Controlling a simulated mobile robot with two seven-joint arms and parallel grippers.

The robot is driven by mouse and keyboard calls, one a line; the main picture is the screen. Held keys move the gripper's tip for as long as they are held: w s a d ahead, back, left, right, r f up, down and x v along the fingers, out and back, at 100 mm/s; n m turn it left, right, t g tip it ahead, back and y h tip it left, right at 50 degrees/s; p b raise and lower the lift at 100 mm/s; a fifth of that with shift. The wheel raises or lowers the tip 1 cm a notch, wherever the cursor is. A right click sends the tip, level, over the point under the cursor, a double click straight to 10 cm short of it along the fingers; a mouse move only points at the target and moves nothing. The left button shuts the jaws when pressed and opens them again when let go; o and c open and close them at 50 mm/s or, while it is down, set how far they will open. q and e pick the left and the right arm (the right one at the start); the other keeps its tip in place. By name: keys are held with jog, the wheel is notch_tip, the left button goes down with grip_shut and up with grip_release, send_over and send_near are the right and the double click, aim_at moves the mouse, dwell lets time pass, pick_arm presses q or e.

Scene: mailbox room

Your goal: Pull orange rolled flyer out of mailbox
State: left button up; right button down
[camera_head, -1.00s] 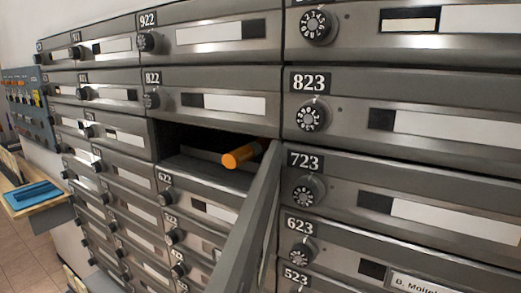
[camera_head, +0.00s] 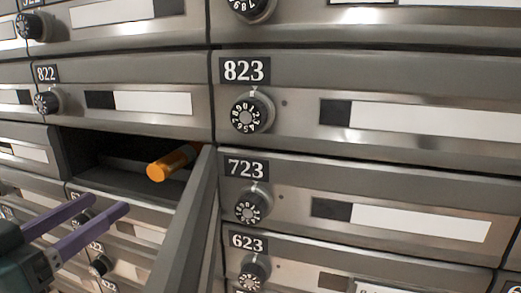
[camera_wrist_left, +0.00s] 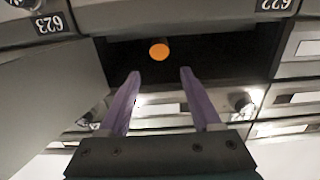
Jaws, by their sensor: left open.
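The orange rolled flyer (camera_head: 170,163) lies in the open mailbox (camera_head: 100,151) below number 822, its round end sticking out toward me at the opening. In the left wrist view the flyer (camera_wrist_left: 159,51) shows as an orange disc against the dark inside of the mailbox. My left gripper (camera_head: 119,203) is open and empty, in front of the mailbox wall, below and to the left of the flyer. In the left wrist view its two purple fingers (camera_wrist_left: 160,75) point at the opening, with the flyer between their lines and apart from them. My right gripper is not in view.
The mailbox door (camera_head: 186,232) is swung open and stands out on the right of the opening. Closed mailboxes with dials, such as 823 (camera_head: 248,112) and 723 (camera_head: 246,207), surround it. Free space lies in front of the opening.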

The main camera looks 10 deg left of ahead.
aim_at(155, 171)
pick_arm(q)
jog(key=w+b, duration=0.1)
jog(key=w, duration=0.3)
jog(key=w+b, duration=0.1)
jog(key=w, duration=0.3)
jog(key=w+d+b, duration=0.1)
jog(key=w+b, duration=0.1)
jog(key=w, duration=0.2)
jog(key=shift+w, duration=0.35)
grip_shut()
dwell(0.3)
dwell(0.8)
jog(key=shift+r, duration=0.15)
dwell(0.3)
